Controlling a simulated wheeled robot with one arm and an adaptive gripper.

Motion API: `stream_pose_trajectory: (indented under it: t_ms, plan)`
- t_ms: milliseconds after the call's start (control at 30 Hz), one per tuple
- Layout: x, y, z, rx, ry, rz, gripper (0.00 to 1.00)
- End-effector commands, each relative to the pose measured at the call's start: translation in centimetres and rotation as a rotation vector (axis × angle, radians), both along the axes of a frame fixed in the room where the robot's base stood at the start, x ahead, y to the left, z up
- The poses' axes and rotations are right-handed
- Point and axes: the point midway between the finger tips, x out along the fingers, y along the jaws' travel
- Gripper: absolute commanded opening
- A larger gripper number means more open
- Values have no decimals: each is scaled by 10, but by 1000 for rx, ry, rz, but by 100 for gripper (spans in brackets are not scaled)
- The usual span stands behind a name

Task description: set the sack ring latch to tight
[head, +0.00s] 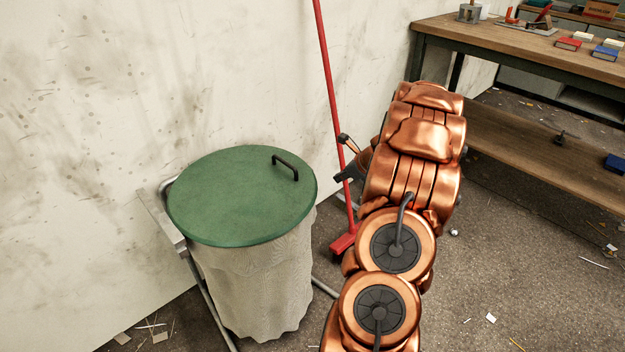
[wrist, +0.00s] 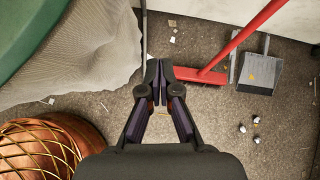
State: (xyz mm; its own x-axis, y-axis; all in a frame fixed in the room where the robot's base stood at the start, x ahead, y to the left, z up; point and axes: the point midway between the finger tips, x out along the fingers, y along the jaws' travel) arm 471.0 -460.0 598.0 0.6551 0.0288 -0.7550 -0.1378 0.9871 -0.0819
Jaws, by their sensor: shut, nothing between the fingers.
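The sack stand holds a pale cloth sack (head: 255,285) under a round green lid (head: 235,200) with a black handle (head: 285,166). The sack (wrist: 85,45) and the lid's edge (wrist: 25,35) also show at the upper left of the wrist view. I cannot make out the ring latch in either view. My gripper (wrist: 159,65) is shut and empty, pointing down over the floor to the right of the sack. In the head view my gripper is mostly hidden behind my copper arm, beside the red broom handle.
A red broom (head: 335,110) leans on the wall right of the sack; its head (wrist: 200,76) lies just beyond my fingertips in the wrist view. A grey dustpan (wrist: 259,72) is near it. A workbench (head: 500,45) stands at the back right. Scraps litter the floor.

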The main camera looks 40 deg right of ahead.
Motion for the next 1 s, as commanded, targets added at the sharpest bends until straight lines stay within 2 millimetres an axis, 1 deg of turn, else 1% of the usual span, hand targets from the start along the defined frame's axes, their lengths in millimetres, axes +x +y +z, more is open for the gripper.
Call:
stream_pose_trajectory:
  t_ms: [233, 367, 567, 900, 933, 1000]
  plan:
    - [0, 0, -2, -1, 2, 1, 0]
    - [6, 1, -10, -1, 2, 4, 0]
    - [26, 4, -35, 3, 4, 7, 0]
    - [65, 5, -81, 0, 4, 7, 0]
    - [69, 5, -82, -1, 3, 7, 0]
    - [75, 5, -74, -4, 3, 6, 0]
